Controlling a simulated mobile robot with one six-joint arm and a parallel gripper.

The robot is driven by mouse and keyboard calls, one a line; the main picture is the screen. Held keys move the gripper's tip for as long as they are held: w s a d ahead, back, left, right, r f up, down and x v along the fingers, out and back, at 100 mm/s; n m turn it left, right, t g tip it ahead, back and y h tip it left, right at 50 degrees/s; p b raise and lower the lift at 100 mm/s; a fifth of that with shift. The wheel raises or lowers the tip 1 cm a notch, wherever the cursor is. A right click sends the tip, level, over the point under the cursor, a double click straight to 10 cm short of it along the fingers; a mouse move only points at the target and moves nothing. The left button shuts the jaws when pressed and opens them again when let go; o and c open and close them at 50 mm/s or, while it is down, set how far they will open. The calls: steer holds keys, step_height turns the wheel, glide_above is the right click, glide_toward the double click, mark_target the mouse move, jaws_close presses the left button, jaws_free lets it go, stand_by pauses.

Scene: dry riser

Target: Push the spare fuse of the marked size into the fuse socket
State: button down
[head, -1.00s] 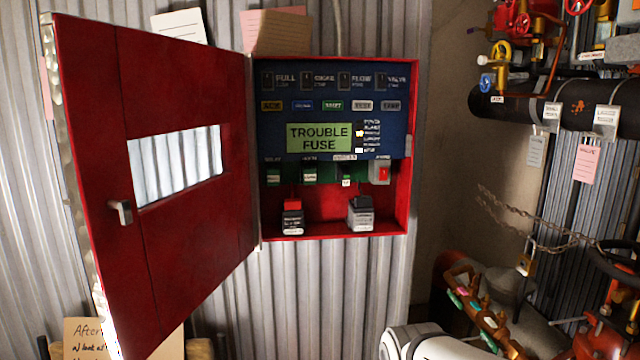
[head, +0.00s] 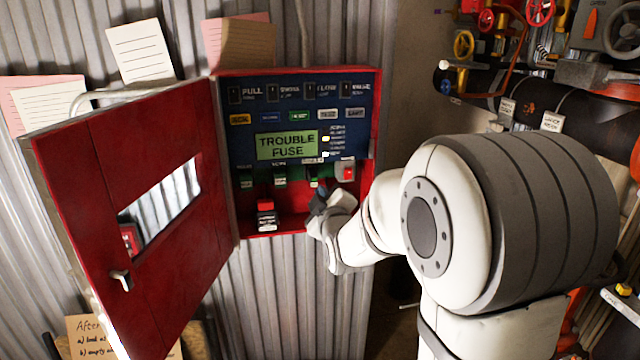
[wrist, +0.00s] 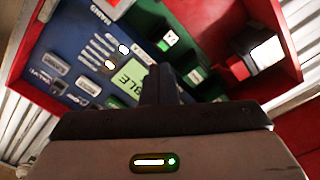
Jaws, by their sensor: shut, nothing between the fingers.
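The open red alarm cabinet (head: 374,110) has a blue panel with a green display (head: 286,145) reading TROUBLE FUSE. Below the display is a row of green modules; one (head: 313,172) has a small white piece low on it. In the wrist view a green module with a white piece (wrist: 169,39) also shows. I cannot tell which part is the fuse socket, and no spare fuse is clearly visible. My gripper (head: 317,192) is at the cabinet's lower right, just below that module. In the wrist view its dark fingers (wrist: 160,84) are together and empty, in front of the panel.
A dark block with a red top (head: 266,214) stands on the cabinet floor. A red switch (head: 347,172) is at the row's right end. The open red door (head: 130,180) stands to the left. Pipes and valves (head: 510,95) are at right.

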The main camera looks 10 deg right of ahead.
mark_target(314, 178)
steer(key=shift+w+p, duration=1.15)
steer(key=shift+w, duration=1.8)
steer(key=shift+w+b, duration=0.4)
steer(key=shift+w, duration=0.65)
